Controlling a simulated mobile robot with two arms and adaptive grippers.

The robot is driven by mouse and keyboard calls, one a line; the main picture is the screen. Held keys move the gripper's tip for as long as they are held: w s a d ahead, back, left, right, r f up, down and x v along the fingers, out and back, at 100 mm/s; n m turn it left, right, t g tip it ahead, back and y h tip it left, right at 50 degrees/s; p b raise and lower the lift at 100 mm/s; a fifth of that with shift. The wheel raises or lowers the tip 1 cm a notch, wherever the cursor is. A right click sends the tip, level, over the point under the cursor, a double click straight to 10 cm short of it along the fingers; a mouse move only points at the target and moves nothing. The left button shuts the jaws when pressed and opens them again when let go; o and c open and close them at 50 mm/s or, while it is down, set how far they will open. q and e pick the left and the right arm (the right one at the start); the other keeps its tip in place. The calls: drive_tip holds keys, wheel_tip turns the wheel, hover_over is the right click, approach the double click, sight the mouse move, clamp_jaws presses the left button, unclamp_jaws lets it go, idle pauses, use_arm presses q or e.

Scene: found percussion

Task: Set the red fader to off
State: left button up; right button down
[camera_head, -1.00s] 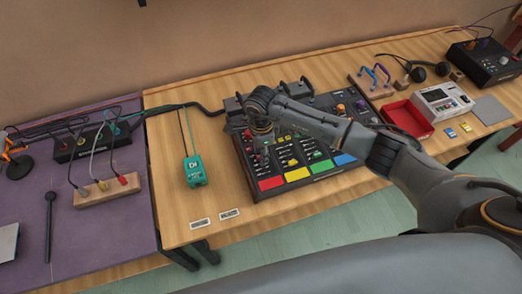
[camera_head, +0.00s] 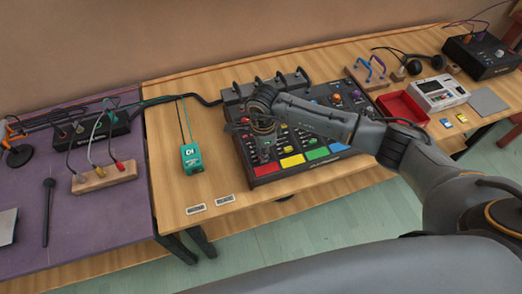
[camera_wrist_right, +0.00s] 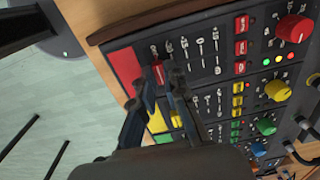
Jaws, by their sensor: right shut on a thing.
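The mixer console (camera_head: 262,181) lies on the wooden table, with a red, yellow, green and blue pad along its near edge. My right gripper (camera_head: 264,154) is low over its left side, just behind the red pad (camera_head: 266,168). In the right wrist view my gripper (camera_wrist_right: 162,74) is shut, its fingertips down at the slots of the red strip next to the red pad (camera_wrist_right: 123,66). A small red cap, the red fader (camera_wrist_right: 158,73), shows between the fingertips; they hide most of it. The red knob (camera_wrist_right: 295,28) is at the strip's far end. My left gripper is out of view.
A teal box (camera_head: 191,158) with a cable stands left of the console. A red tray (camera_head: 403,108) and a white device (camera_head: 437,92) are to its right. A purple table (camera_head: 65,220) holds a patch box and a mallet.

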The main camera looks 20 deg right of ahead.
drive_tip(key=shift+s, duration=0.5)
drive_tip(key=shift+w+f, duration=0.15)
drive_tip(key=shift+w, duration=0.1)
drive_tip(key=c, duration=1.4)
unclamp_jaws()
drive_tip(key=shift+s, duration=0.1)
drive_tip(key=shift+r, duration=0.4)
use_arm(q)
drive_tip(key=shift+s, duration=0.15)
use_arm(e)
wheel_tip(320, 180, up, 11)
drive_tip(key=shift+r, duration=0.15)
